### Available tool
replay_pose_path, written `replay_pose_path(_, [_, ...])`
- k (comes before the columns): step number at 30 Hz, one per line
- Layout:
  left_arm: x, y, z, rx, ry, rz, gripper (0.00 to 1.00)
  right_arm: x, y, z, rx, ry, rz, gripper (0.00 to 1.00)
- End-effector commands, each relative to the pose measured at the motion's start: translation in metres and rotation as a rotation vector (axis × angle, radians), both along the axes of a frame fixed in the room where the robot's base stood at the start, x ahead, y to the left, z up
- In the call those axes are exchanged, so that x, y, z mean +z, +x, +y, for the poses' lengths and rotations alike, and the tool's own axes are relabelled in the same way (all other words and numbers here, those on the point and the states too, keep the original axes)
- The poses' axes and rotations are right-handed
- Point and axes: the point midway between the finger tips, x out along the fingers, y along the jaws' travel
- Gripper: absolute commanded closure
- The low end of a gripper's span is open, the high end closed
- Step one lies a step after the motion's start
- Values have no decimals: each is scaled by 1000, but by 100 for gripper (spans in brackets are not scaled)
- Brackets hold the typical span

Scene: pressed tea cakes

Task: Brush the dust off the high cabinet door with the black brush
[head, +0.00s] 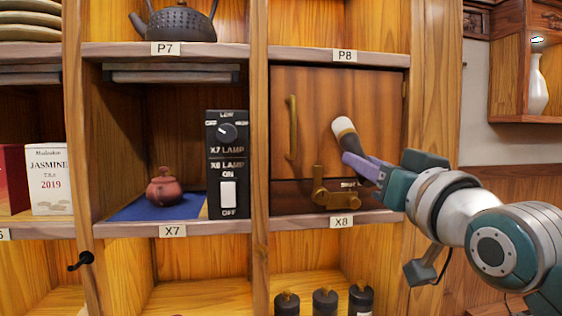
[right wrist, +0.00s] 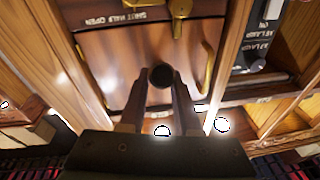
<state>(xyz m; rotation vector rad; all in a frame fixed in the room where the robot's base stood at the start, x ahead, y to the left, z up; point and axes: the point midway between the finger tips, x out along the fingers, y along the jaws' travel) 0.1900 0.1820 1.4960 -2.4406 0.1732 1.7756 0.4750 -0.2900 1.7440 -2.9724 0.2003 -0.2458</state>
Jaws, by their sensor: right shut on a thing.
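The brown wooden cabinet door (head: 318,104) is closed in the bay labelled X8, with a vertical brass handle (head: 292,127) on its left. It also shows in the right wrist view (right wrist: 130,62). I cannot make out dust on it. My right gripper (head: 350,159) is in front of the door's right half, shut on the black brush (head: 345,133). The brush has a pale end pointing up and left and a dark body; its round dark end shows between the fingers in the right wrist view (right wrist: 161,76). I cannot tell whether the brush touches the door. My left gripper is out of view.
A brass latch (head: 320,190) sits below the door. To the left are a lamp switch panel (head: 227,165), a red teapot (head: 162,188) on a blue mat and a wooden upright (head: 259,150). Dark jars (head: 325,302) stand below. A dark kettle (head: 180,22) stands above.

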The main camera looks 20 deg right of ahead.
Motion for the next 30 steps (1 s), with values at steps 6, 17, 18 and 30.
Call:
replay_pose_path(6, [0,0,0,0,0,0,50,1,0,3,-1,-1,-3,100])
replay_pose_path(17, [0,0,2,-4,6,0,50,1,-17,7,-1,0,-3,100])
replay_pose_path(18, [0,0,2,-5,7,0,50,1,-21,8,-2,-1,-3,100])
replay_pose_path(30, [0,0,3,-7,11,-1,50,1,-57,16,-2,-1,-4,100])
